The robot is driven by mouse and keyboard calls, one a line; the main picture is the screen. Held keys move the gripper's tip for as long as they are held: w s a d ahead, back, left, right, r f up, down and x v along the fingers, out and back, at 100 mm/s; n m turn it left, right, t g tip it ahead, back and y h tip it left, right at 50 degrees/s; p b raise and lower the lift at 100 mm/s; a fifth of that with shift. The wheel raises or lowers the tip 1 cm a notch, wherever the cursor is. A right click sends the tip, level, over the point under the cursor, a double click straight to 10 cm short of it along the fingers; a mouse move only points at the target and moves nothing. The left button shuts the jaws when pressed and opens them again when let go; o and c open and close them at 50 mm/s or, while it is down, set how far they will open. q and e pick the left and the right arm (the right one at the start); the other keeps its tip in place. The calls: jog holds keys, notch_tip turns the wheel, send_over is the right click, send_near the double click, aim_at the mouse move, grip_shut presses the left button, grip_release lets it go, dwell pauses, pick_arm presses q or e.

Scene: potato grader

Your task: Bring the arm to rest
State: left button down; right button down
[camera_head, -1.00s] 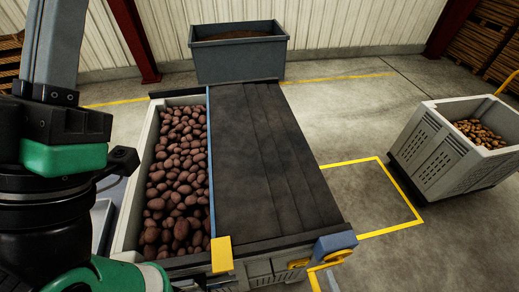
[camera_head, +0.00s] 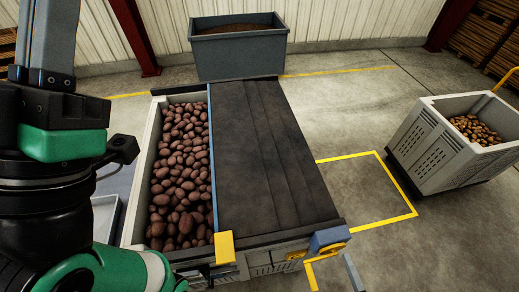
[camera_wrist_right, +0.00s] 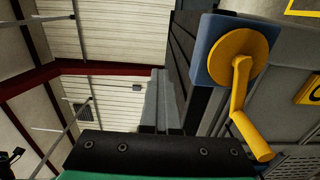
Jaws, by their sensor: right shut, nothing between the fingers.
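My right gripper (camera_wrist_right: 160,108) shows in the right wrist view as two grey fingers pressed together above a black mount, with nothing between them. In the head view a grey bar, seemingly part of this gripper (camera_head: 353,272), shows at the lower edge, right of the blue block. My left arm (camera_head: 62,150), black, grey and green, fills the left side of the head view.
A blue block (camera_head: 328,240) with a yellow crank (camera_wrist_right: 240,75) sits at the machine's near right corner. A dark belt (camera_head: 265,160) lies beside a bin wall (camera_head: 143,175) around potatoes. A grey bin (camera_head: 240,52) stands behind. A crate (camera_head: 432,152) stands right; floor between is clear.

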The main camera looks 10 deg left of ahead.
jog(key=shift+d+r, duration=0.1)
jog(key=shift+d, duration=0.15)
jog(key=shift+c, duration=1)
grip_release()
jog(key=p+v, duration=0.2)
jog(key=v, duration=2.1)
jog(key=shift+w+a+r, duration=0.1)
jog(key=shift+a, duration=0.05)
